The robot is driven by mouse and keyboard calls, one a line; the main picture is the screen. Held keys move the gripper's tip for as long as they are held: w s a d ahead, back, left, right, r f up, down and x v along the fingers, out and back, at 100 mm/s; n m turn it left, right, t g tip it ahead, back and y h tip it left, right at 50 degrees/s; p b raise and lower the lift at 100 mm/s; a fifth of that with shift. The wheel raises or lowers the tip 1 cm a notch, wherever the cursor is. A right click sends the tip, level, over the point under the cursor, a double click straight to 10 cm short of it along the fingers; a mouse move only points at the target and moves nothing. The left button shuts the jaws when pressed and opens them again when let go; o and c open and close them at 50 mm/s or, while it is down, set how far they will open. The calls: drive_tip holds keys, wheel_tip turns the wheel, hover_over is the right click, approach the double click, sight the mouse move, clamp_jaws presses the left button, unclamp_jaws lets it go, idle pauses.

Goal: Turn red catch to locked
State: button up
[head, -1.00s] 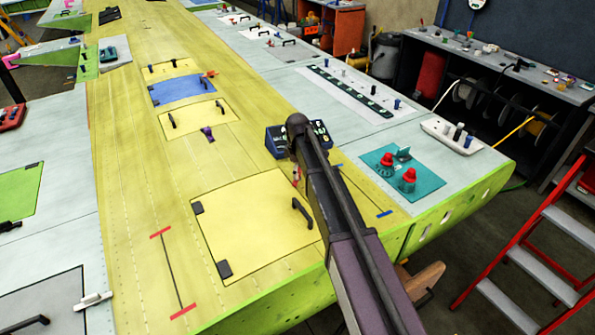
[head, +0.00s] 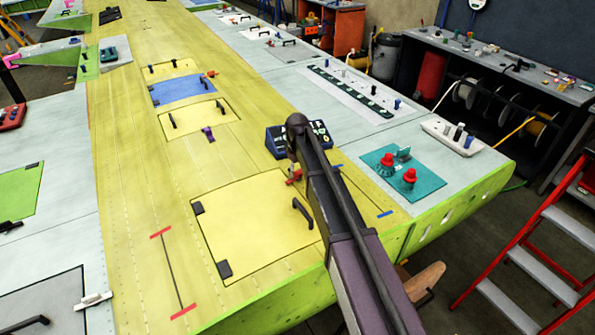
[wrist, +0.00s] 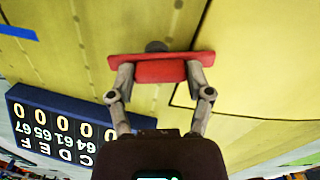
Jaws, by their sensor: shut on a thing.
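The red catch (wrist: 160,70) shows in the wrist view as a red bar lying across the picture, with a block at its middle and a dark round pivot behind it. It sits on the yellow skin beside the edge of a large yellow panel (head: 255,225). My gripper (wrist: 160,74) has one finger on each side of the catch and is shut on it. In the head view a small part of the red catch (head: 293,178) shows at the panel's far corner; my arm hides the rest and most of my gripper.
A dark blue box with number readouts (wrist: 60,125) stands close beside my gripper. A black handle (head: 302,212) rises from the large panel. A purple catch (head: 208,134) and another orange-red catch (head: 211,74) lie farther along the wing. A teal plate (head: 425,185) with red knobs is to the right.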

drive_tip(key=shift+s+m, duration=0.1)
drive_tip(key=shift+m, duration=1.2)
drive_tip(key=o, duration=1.1)
drive_tip(key=shift+o, duration=0.2)
drive_tip(key=shift+n, duration=0.4)
